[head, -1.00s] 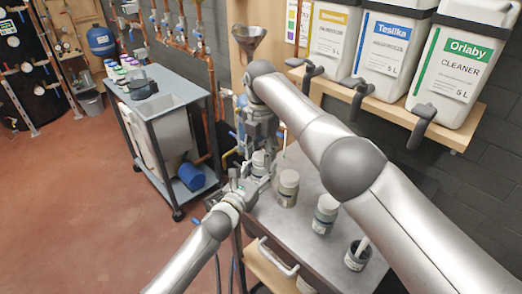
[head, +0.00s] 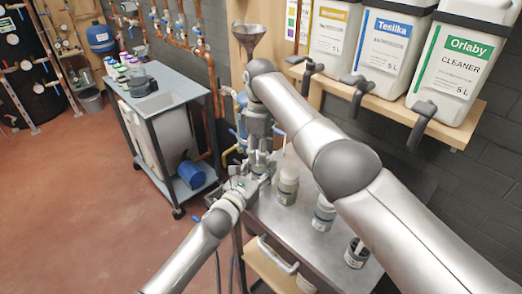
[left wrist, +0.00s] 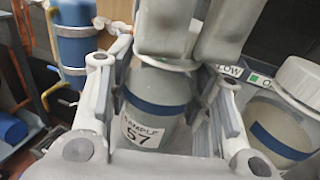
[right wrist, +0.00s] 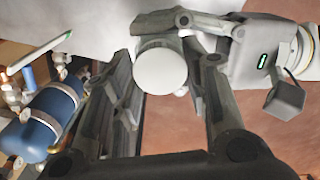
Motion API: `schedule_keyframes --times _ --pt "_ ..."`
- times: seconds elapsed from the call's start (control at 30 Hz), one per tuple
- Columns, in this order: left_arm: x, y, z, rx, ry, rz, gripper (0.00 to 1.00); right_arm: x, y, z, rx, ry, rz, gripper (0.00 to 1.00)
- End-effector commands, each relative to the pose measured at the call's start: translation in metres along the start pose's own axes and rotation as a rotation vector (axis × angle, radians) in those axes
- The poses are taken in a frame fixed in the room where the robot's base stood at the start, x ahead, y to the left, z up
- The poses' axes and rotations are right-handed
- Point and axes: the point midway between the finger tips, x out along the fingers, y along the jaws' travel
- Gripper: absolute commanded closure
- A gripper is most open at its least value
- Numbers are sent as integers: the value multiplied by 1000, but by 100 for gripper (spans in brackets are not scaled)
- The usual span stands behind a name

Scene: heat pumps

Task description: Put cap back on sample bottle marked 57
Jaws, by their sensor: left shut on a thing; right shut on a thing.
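The sample bottle marked 57 (left wrist: 152,115) has a grey body, a dark blue band and a white label. My left gripper (head: 256,172) is shut around its body and holds it upright. My right gripper (head: 262,143) is directly above the bottle, and its fingers (left wrist: 190,35) cover the bottle's top in the left wrist view. In the right wrist view a round white cap (right wrist: 160,70) sits between the right fingers, which are shut on it. The cap is at the bottle's mouth; whether it is seated or threaded is hidden.
A shelf with cleaner canisters (head: 450,65) is behind my right arm. A cart (head: 185,97) stands at left.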

Motion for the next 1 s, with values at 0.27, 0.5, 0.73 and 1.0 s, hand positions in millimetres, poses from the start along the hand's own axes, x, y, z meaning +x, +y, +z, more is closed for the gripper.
schedule_keyframes --times 0.27,0.5,0.73,1.0 --pt "0 0 -1 0 2 0 100 0 0 -1 526 2 -2 66" --pt "0 0 -1 0 2 0 100 0 -1 -2 980 1 -4 66" --pt "0 0 -1 0 2 0 100 0 0 -2 1416 0 -6 66" --pt "0 0 -1 0 2 -1 100 1 0 -1 1925 0 -6 66"
